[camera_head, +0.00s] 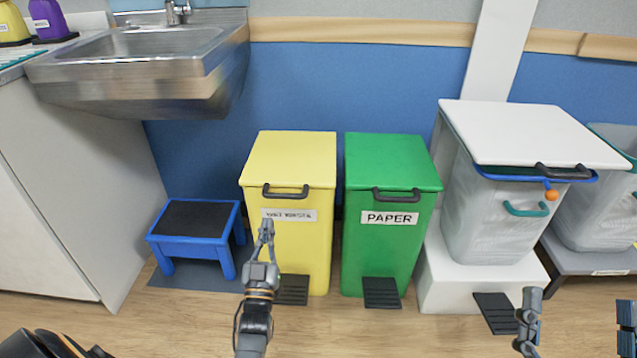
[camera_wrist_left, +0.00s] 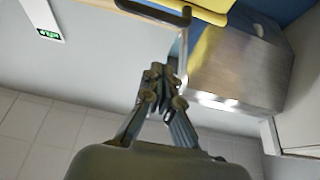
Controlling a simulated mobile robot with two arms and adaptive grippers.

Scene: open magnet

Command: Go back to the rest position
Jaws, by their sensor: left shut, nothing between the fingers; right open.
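My left gripper (camera_head: 267,226) is shut and empty in front of the yellow bin (camera_head: 290,160), just below its label. It also shows in the left wrist view (camera_wrist_left: 166,75), with its fingertips together. A dark handle (camera_wrist_left: 182,17) and a yellow edge (camera_wrist_left: 215,8) lie beyond the fingertips there. My right gripper (camera_head: 577,310) is open at the lower right of the head view. Its two fingers stand wide apart, and the rest of it is cut off by the frame.
A green bin (camera_head: 388,165) marked PAPER stands right of the yellow one. A white-lidded bin (camera_head: 530,135) stands on a white plinth (camera_head: 450,285). A blue step stool (camera_head: 195,218) and a steel sink (camera_head: 150,75) are at left. Pedals (camera_head: 380,292) stick out onto the floor.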

